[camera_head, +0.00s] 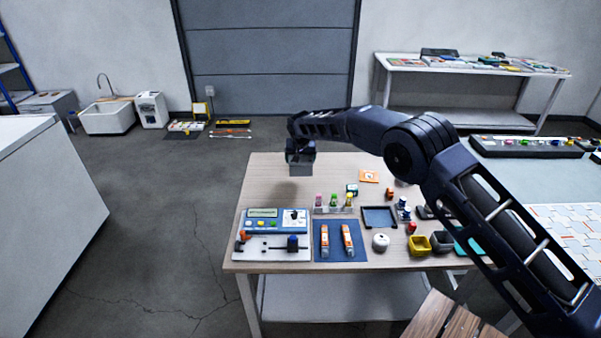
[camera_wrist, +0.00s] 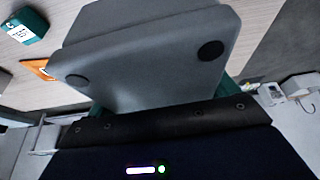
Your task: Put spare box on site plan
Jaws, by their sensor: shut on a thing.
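My gripper (camera_head: 301,150) is above the far left part of the wooden table, shut on a grey box that I take to be the spare box (camera_head: 300,168). In the wrist view the grey box (camera_wrist: 145,65) fills the middle, tilted, with two dark round spots on its face. The fingers are mostly hidden behind it. I cannot tell for certain which sheet is the site plan. A small orange card with a pale mark (camera_head: 368,176) lies flat near the table's far edge, right of my gripper; its corner shows in the wrist view (camera_wrist: 38,69).
The table (camera_head: 265,190) holds a control panel (camera_head: 275,222), a blue mat (camera_head: 322,254) with two orange-white items, a rack of coloured vials (camera_head: 334,203), a dark tray (camera_head: 379,217), and yellow (camera_head: 417,243) and grey bins (camera_head: 441,241). The table's far left is bare.

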